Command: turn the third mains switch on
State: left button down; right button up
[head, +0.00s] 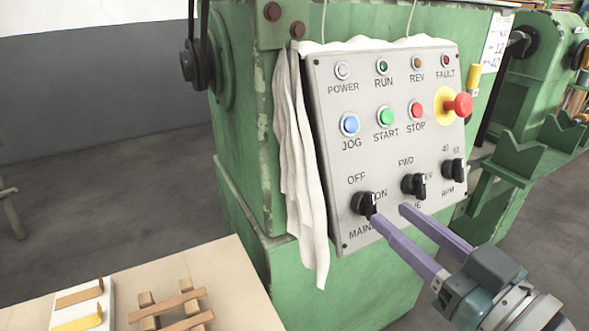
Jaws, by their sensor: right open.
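A grey control panel (330,130) is fixed to the green machine. Its lower left black rotary switch (364,203) has OFF and ON marks and a partly hidden label starting "MAIN" below. I cannot tell for sure which mark its handle points to. My right gripper (390,213) comes in from the lower right with two purple fingers spread open. The left fingertip is at the lower right edge of this switch; I cannot tell if it touches. Nothing is between the fingers. I see only one mains switch. My left gripper is not in view.
A FWD/REV selector (413,184) and an RPM knob (454,171) sit to the right. Above are push buttons, lamps and a red emergency stop (460,105). A white cloth (299,170) hangs at the panel's left edge. A wooden table (235,270) stands lower left.

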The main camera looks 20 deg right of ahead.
aim_at(374, 201)
jog(key=shift+w+a, duration=0.2)
jog(key=shift+w, duration=1.55)
grip_shut()
